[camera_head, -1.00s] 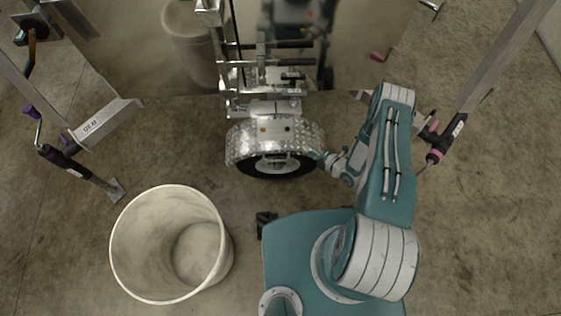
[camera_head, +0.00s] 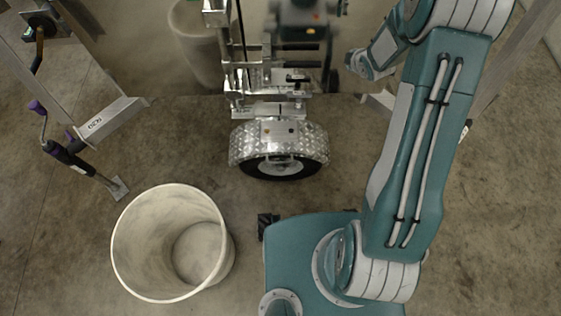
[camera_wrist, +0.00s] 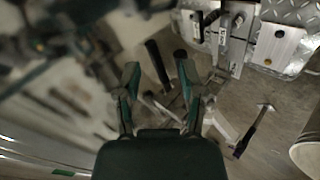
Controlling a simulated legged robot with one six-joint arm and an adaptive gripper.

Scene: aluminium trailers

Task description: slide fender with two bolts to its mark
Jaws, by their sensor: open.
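The silver diamond-plate fender (camera_head: 308,142) arches over a black-tyred wheel (camera_head: 280,168) in the middle of the head view. Two small bolt heads, a left bolt (camera_head: 265,131) and a right bolt (camera_head: 291,130), show on the plain plate at its top. In the wrist view the fender (camera_wrist: 291,12) is at the top right, well away from my gripper. My gripper (camera_wrist: 158,78) is open and empty, its two fingers apart and clear of the fender. In the head view its fingers cannot be made out. I cannot make out the mark.
A large pale bin (camera_head: 118,245) stands open on the floor at lower left. A trailer frame with a purple-handled crank jack (camera_head: 75,155) is at the left. Metal frame parts (camera_head: 262,75) rise behind the fender. Concrete floor is open between bin and wheel.

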